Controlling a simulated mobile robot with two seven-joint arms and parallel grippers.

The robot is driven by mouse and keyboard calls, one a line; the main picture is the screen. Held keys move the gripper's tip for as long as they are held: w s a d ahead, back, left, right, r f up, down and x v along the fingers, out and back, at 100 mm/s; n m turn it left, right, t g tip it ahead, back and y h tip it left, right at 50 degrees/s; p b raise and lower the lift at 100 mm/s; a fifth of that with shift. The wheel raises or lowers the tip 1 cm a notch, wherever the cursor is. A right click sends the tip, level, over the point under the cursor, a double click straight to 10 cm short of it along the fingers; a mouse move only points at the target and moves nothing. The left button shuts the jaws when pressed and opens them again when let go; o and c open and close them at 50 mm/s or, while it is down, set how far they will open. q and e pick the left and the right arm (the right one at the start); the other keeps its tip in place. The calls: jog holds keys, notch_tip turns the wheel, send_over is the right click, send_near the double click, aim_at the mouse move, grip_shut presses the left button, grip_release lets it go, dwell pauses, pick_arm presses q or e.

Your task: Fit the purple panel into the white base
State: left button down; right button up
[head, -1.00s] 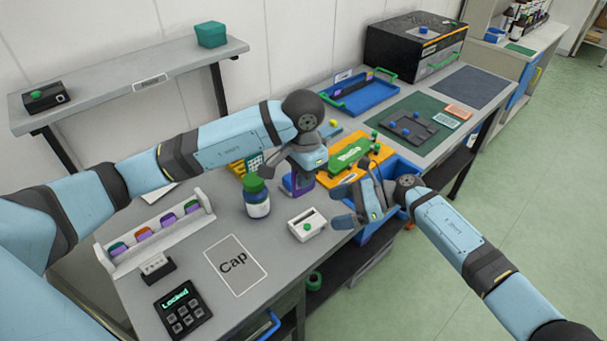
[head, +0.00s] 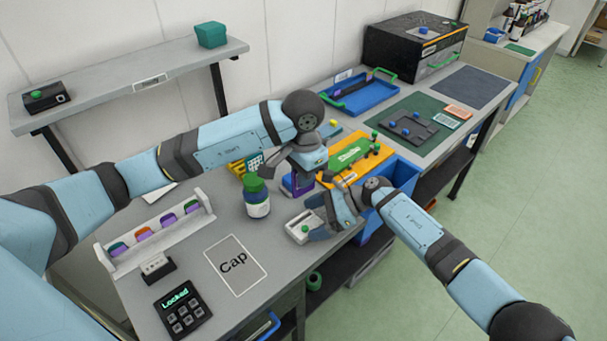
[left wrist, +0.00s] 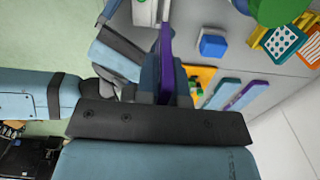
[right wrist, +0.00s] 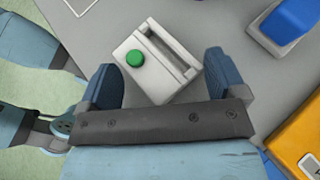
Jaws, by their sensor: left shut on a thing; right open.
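The white base (head: 297,232), a small block with a slot and a green button, sits on the grey table near its front edge. It also shows in the right wrist view (right wrist: 140,82), slot facing up. My right gripper (right wrist: 160,75) is open, with one finger on either side of the base; I cannot tell whether they touch it. My left gripper (head: 299,178) is shut on the purple panel (left wrist: 165,50), which stands out beyond the fingers in the left wrist view. The panel's far end is close to the base there; its height above the base is unclear.
A green-capped bottle (head: 257,199) stands left of the base. An orange tray (head: 372,161) and a blue bin (head: 404,176) lie to the right. A blue block (left wrist: 212,45) is near my left gripper.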

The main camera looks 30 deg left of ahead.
jog(key=shift+s+a+f, duration=0.25)
jog(key=shift+a, duration=0.15)
jog(key=c, duration=0.5)
jog(key=shift+c, duration=0.2)
